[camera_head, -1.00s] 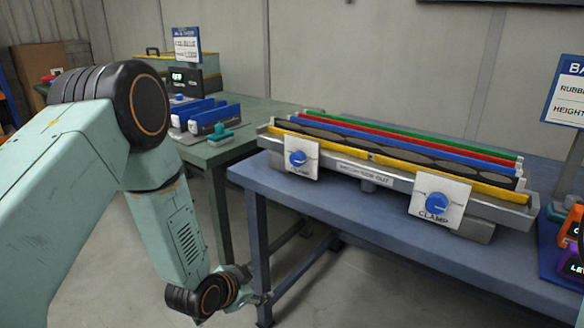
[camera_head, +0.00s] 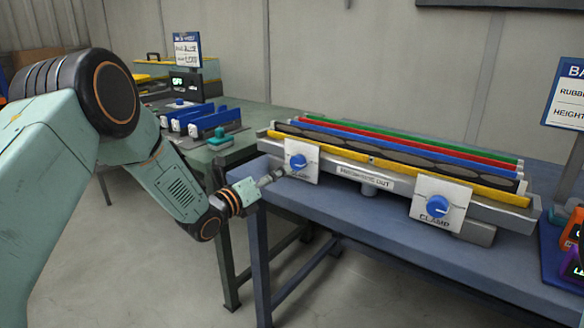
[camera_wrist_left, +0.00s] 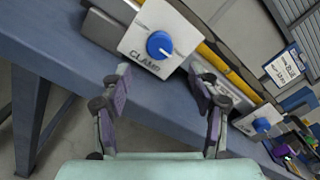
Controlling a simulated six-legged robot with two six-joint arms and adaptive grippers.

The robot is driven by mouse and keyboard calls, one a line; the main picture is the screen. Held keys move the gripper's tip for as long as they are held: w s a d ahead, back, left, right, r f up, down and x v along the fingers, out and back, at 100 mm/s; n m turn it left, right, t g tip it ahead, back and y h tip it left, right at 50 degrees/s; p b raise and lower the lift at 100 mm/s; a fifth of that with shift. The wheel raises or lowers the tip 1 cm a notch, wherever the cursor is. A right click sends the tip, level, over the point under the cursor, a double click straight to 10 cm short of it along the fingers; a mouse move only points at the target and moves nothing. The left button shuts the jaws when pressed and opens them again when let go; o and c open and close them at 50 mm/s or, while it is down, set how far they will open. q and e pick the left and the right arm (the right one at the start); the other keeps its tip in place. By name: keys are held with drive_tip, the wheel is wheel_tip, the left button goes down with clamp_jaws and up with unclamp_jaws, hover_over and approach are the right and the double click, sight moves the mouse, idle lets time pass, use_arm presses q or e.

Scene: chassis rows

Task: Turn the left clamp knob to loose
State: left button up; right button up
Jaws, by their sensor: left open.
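The left clamp knob (camera_head: 298,161) is a round blue dial on a white plate at the left end of the chassis fixture (camera_head: 370,181). It shows larger in the left wrist view (camera_wrist_left: 160,44), with a short white pointer line and a CLAMP label. My left gripper (camera_head: 277,177) is just in front of and slightly below this knob in the head view. In the wrist view its open, empty fingers (camera_wrist_left: 163,82) spread on either side below the knob, apart from it. The right clamp knob (camera_head: 437,206) is a matching blue dial. My right gripper is not in view.
The fixture stands on a blue table (camera_head: 300,203) and carries long yellow, blue, red and green bars. A green table (camera_head: 215,154) behind at left holds blue blocks (camera_head: 200,118) and a sign. Coloured devices (camera_head: 572,235) stand at the right edge.

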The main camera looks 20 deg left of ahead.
sight(295, 165)
use_arm(q)
drive_tip(key=b+x, duration=0.2)
drive_tip(key=x, duration=0.4)
drive_tip(key=shift+w+f, duration=0.15)
drive_tip(key=shift+w+d, duration=0.25)
drive_tip(key=shift+w, duration=0.45)
drive_tip(key=c, duration=1.2)
